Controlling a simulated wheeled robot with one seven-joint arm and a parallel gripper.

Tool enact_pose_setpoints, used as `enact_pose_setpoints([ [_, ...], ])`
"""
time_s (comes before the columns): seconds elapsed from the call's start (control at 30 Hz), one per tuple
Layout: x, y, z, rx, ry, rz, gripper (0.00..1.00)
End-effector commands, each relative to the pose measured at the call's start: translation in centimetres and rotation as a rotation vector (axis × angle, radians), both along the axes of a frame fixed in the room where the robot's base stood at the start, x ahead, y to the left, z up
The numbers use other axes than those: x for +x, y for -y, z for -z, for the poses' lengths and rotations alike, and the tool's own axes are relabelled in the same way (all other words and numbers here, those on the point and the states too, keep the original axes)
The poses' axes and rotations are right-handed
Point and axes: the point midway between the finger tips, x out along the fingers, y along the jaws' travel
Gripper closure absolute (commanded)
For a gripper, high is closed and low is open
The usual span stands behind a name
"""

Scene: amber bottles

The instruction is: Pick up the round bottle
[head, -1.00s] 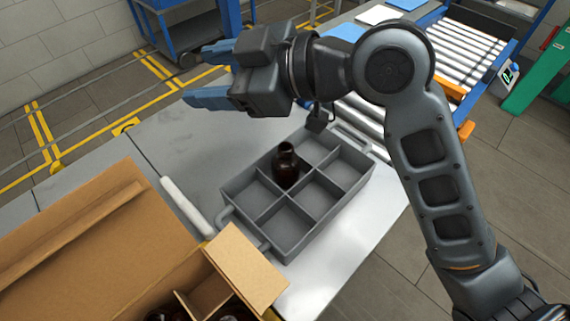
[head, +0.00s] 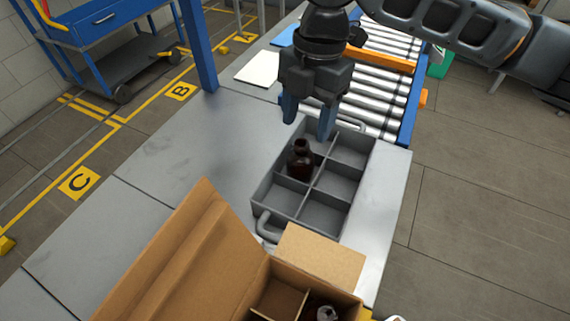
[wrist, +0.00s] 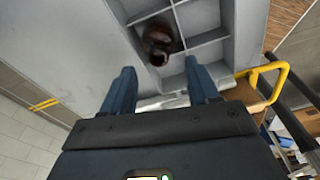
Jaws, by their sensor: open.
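A dark amber bottle (head: 300,162) with a short neck stands upright in a left-hand compartment of the grey divided tray (head: 347,222). Its rounded shoulders show, and it also appears in the wrist view (wrist: 158,42). My gripper (head: 308,130) points down over the far part of the tray, above and just beyond the bottle. Its two blue fingers are apart with nothing between them. In the wrist view the bottle lies ahead of the gap between the fingertips (wrist: 162,78), not between them. Another bottle (head: 326,313) shows partly in the cardboard box.
The open cardboard box (head: 165,255) with raised flaps stands at the near side. The tray's other visible compartments look empty. A roller conveyor (head: 375,85) lies beyond the tray. The grey table (head: 165,165) is clear to the left.

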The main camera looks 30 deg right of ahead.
Motion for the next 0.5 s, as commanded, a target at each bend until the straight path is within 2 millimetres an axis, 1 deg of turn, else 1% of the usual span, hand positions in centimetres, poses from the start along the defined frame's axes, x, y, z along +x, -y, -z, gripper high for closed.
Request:
enact_pose_setpoints([
  [0.1, -0.1, -0.2, 1.3, 0.003, 0.0, -0.001, 0.4],
  [0.27, -0.1, -0.4, 2.8, 0.004, 0.0, 0.0, 0.4],
  [0.5, -0.2, -0.7, 6.1, 0.004, 0.0, 0.001, 0.4],
])
